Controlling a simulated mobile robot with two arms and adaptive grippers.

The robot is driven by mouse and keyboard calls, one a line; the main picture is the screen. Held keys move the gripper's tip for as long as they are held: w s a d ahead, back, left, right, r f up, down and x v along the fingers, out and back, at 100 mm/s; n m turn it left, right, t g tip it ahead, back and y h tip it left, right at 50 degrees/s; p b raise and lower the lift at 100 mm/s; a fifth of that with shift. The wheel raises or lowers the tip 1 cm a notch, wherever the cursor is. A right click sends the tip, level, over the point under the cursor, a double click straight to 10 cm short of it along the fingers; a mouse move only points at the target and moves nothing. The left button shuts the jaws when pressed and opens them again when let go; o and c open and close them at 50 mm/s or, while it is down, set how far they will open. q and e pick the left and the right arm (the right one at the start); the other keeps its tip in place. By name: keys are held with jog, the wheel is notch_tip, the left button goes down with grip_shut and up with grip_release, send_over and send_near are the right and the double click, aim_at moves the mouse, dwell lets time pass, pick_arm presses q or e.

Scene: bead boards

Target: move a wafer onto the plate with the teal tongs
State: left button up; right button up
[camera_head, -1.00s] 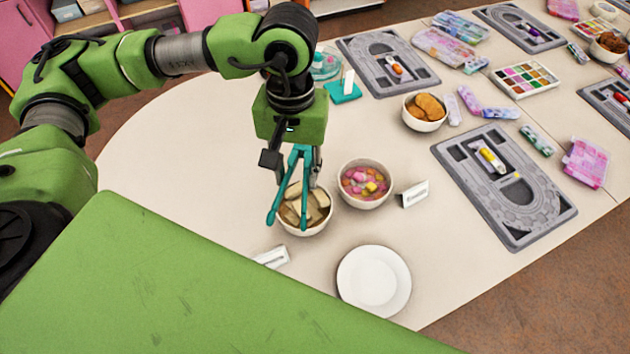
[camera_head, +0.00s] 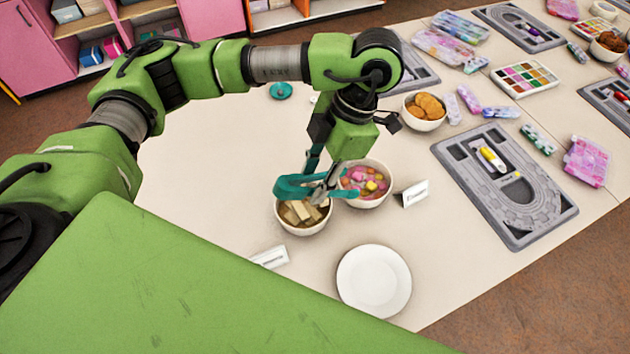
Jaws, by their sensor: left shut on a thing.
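My left gripper (camera_head: 331,186) is shut on the teal tongs (camera_head: 292,188) just above the wafer bowl. The tongs lie roughly level, with teal parts showing to the left and right of the fingers. Whether they hold a wafer, I cannot tell. The white bowl (camera_head: 297,231) holds several pale wafers (camera_head: 298,212), partly hidden by the tongs. The round white plate (camera_head: 373,281) lies empty in front and to the right of this bowl. My right gripper is not in view.
A bowl of colourful sweets (camera_head: 366,203) stands close beside the wafer bowl, with a white label card (camera_head: 415,193) to its right. Another card (camera_head: 270,257) stands in front. A bowl of cookies (camera_head: 424,112) and a grey bead board (camera_head: 505,210) are farther right.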

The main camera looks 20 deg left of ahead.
aim_at(315, 181)
pick_arm(q)
jog(key=f+n+g+h, duration=0.1)
jog(key=n+h, duration=0.1)
jog(key=n, duration=0.3)
jog(key=f+n+g+h, duration=0.1)
jog(key=n+h, duration=0.1)
jog(key=n, duration=0.4)
jog(key=w+f+n+g+h, duration=0.1)
jog(key=n+h, duration=0.1)
jog(key=n, duration=0.3)
jog(key=shift+a+n+h, duration=0.3)
jog(key=shift+a+h, duration=0.05)
jog(key=shift+h, duration=0.05)
jog(key=shift+w+f+n+t+h+b, duration=0.15)
jog(key=shift+n+h, duration=0.2)
jog(key=shift+n, duration=0.25)
jog(key=shift+f+n+t+h+b, duration=0.15)
jog(key=shift+n+h, duration=0.2)
jog(key=shift+n, duration=0.25)
jog(key=n, duration=0.1)
jog(key=n+t+h, duration=0.2)
jog(key=n, duration=0.1)
jog(key=shift+w+f, duration=0.25)
jog(key=shift+f, duration=0.05)
jog(key=shift+a+f, duration=0.1)
